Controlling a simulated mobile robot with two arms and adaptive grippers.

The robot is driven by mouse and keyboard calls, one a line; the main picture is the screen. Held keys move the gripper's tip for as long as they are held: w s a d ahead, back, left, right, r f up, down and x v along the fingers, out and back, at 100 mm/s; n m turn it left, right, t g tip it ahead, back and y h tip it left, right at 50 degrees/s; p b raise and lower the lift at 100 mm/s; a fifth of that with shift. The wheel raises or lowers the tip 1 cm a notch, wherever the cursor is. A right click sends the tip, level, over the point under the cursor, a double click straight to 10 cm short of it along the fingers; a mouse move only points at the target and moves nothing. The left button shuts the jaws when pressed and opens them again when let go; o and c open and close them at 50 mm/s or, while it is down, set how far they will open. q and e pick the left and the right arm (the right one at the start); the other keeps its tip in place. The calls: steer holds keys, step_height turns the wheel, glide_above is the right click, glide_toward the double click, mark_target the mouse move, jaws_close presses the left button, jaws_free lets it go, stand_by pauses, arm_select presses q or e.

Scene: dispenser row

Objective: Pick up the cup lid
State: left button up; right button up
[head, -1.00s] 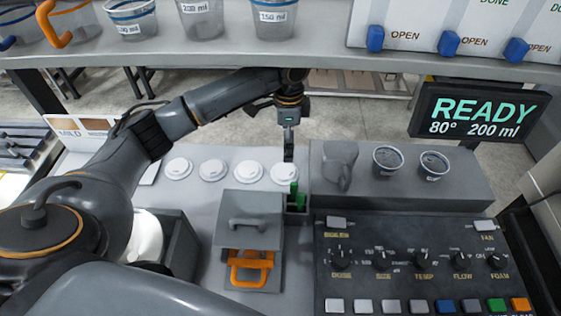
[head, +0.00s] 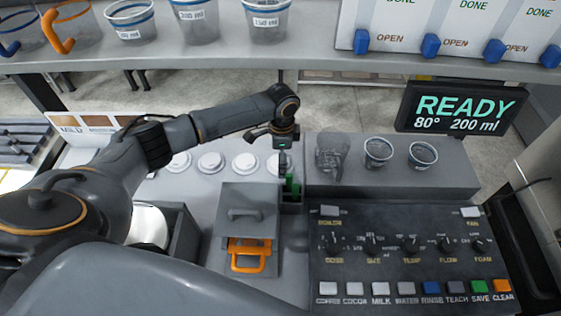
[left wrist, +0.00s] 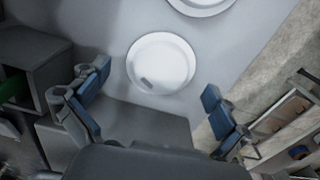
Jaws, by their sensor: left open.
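Several white round cup lids lie in a row on the grey counter in the head view. The rightmost lid (head: 272,166) is partly hidden behind my left gripper (head: 283,168), which points down over it. Other lids (head: 245,162) (head: 211,162) lie to its left. In the left wrist view my left gripper (left wrist: 155,106) is open and empty, with its blue-padded fingers wide apart. A white lid (left wrist: 160,62) lies beyond the fingertips, apart from both fingers. A second lid (left wrist: 203,3) is cut off by the top edge. My right gripper is not in view.
A small grey holder with green items (head: 293,187) stands beside the gripper. A raised grey block (head: 450,185) bears a dark pitcher (head: 333,157) and two blue-rimmed cups (head: 377,152) (head: 422,155). A drawer box with an orange handle (head: 248,262) is in front. A shelf (head: 200,58) runs above.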

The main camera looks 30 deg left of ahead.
arm_select(q)
steer(key=c, duration=1.1)
